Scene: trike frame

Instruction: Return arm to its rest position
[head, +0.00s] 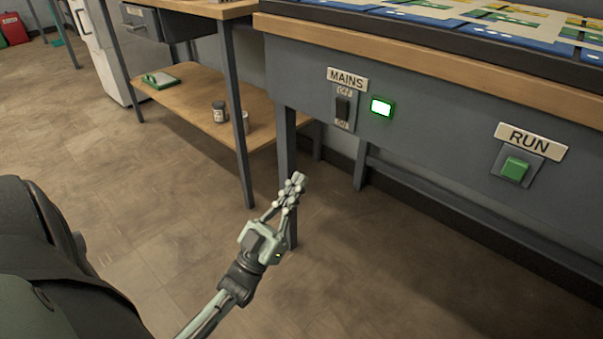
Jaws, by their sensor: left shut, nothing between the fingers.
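My left gripper (296,181) is in the middle of the head view, at the end of my arm that reaches up from the bottom edge. Its fingers are closed together with nothing between them. It is in front of a leg of the grey bench and below the bench's front panel. It appears apart from the switches. My right gripper is not in the view.
The bench front (430,140) carries a MAINS rocker switch (342,109), a lit green-framed lamp (381,107) and a green RUN button (515,168). A table's lower shelf (185,105) holds a can (219,112). The foreground floor (130,200) is open.

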